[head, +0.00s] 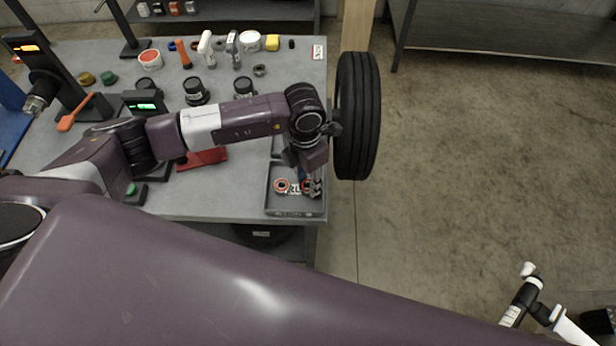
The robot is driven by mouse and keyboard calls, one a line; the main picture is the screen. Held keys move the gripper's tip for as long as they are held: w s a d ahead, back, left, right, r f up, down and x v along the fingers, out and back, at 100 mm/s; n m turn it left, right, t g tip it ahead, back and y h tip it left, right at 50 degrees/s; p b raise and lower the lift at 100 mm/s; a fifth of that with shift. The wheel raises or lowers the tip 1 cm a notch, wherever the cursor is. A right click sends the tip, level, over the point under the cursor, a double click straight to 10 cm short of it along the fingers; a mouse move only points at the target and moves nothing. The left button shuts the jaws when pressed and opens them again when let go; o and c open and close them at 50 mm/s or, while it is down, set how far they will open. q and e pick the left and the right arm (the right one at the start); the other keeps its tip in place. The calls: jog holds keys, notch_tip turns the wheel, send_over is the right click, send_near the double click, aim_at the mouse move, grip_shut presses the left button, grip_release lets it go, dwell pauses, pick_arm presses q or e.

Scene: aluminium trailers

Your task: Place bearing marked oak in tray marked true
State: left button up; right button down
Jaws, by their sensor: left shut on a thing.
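A dark grey tray (270,208) lies at the front right corner of the grey table. A bearing with an orange-red ring (281,185) sits in its left part, beside small pale pieces. My left gripper (314,187) points down over the right part of the tray. It is shut on a second orange-red ringed bearing (306,186), partly hidden by the fingers. I cannot tell whether this bearing touches the tray floor. The markings on bearings and tray are too small to read.
A black tyre (358,115) stands close to the table's right edge, next to my left wrist. Open floor (470,150) is at the right.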

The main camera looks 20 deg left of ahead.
pick_arm(q)
jog(key=shift+f+b, duration=0.2)
jog(key=shift+b, duration=0.1)
jog(key=o, duration=0.9)
jog(key=shift+r, duration=0.1)
jog(key=shift+o, duration=0.2)
